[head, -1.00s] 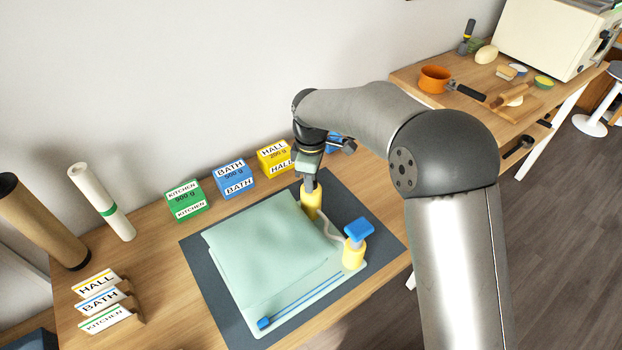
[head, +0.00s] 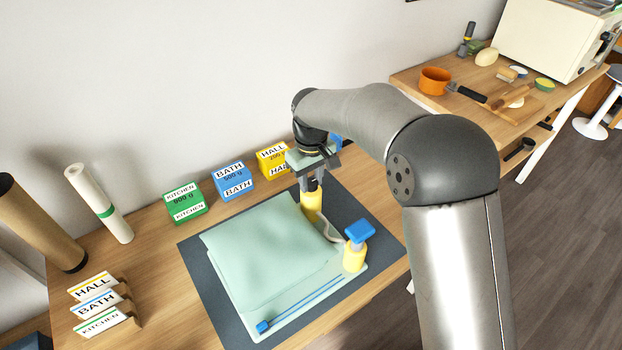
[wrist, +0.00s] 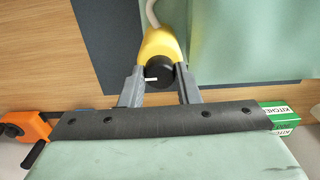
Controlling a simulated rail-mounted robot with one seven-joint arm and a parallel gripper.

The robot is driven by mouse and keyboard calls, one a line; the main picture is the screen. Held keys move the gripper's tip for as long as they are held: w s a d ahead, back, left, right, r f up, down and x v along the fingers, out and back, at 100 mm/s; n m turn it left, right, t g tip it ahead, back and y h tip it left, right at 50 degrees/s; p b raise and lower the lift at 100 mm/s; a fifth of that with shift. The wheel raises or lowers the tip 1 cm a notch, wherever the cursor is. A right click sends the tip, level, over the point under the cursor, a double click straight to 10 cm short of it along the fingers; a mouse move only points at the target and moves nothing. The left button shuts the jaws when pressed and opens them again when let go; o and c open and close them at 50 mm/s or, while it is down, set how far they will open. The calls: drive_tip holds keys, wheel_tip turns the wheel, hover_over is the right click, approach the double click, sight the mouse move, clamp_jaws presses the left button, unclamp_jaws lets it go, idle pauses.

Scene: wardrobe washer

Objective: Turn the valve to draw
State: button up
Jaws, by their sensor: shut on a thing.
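The valve has a yellow body (head: 311,204) with a black knob on top (wrist: 160,74), and it stands at the far edge of the pale green bag. A short white mark on the knob points left in the wrist view. My gripper (head: 312,183) is over the valve, pointing down, and its two grey fingers (wrist: 159,88) are shut on the knob from both sides. The knob is mostly hidden by my gripper in the head view. A pale hose (wrist: 152,12) runs from the valve's yellow body. I cannot read any position labels.
A yellow pump with a blue handle (head: 359,231) stands to the valve's right. Folded green cloth (head: 262,245) fills the bag on the dark mat (head: 199,265). Green (head: 185,203), blue (head: 234,180) and yellow (head: 272,158) labelled boxes stand along the wall.

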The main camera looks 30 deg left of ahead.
sight(311, 181)
drive_tip(key=shift+r, duration=0.1)
idle(0.4)
drive_tip(key=o, duration=1)
drive_tip(key=shift+c, duration=0.2)
wheel_tip(311, 181, up, 17)
drive_tip(key=shift+r, duration=0.2)
